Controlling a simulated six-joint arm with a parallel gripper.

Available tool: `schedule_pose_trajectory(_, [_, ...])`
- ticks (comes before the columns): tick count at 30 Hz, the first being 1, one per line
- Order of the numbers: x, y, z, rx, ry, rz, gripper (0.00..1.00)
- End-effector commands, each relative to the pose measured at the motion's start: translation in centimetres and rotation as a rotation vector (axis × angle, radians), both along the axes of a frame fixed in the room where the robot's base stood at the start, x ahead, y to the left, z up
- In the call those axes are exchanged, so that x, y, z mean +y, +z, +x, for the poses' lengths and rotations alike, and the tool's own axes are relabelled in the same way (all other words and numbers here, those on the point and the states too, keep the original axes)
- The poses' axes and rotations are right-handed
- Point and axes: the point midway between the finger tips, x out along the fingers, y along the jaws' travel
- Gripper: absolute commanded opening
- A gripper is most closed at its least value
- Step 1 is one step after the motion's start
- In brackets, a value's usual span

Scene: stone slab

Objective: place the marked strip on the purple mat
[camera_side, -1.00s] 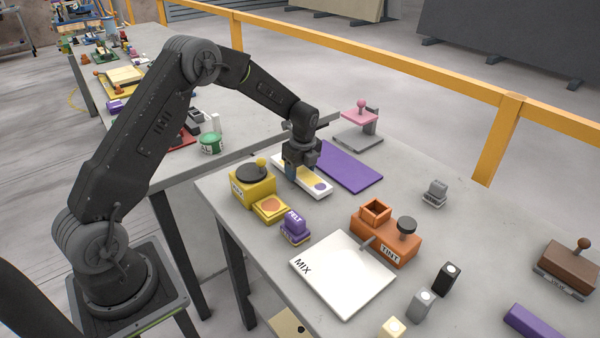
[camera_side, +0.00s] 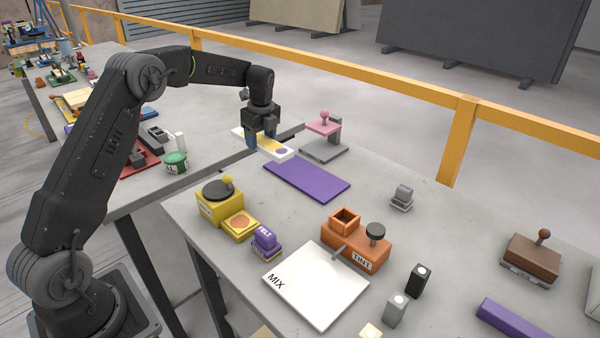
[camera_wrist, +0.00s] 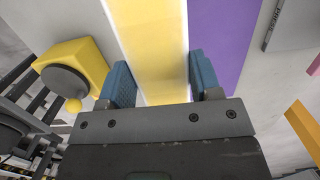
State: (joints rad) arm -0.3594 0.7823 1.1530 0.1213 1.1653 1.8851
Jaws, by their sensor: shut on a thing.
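The strip is held in the air above the back edge of the slab. The purple mat (camera_side: 307,180) lies flat and bare on the slab, in front and to the right of the strip. In the wrist view the strip (camera_wrist: 155,45) runs between the two blue fingers, with the mat (camera_wrist: 222,45) below it on the right.
A pink-topped stamp press (camera_side: 323,150) stands close behind the mat. A yellow device with a dark disc (camera_side: 217,190), a purple FELT block (camera_side: 265,238), an orange TINT holder (camera_side: 355,246) and a white MIX board (camera_side: 318,285) stand in front. A small grey stamp (camera_side: 402,196) is to the right.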

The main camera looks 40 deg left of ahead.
Motion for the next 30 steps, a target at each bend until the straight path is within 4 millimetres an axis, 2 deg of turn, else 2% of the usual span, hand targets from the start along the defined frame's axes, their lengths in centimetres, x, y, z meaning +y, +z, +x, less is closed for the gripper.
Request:
schedule_pose_trajectory(9, [-5.4, -4.1, 4.3, -0.002, -0.004, 0.000, 0.20])
schedule_pose_trajectory(14, [-7.4, -5.6, 6.0, -0.002, -0.003, 0.000, 0.20])
schedule_pose_trajectory(22, [-8.2, -6.8, 6.6, -0.001, 0.000, 0.000, 0.20])
schedule_pose_trajectory(30, [-8.1, -10.2, 6.6, -0.001, 0.000, 0.000, 0.20])
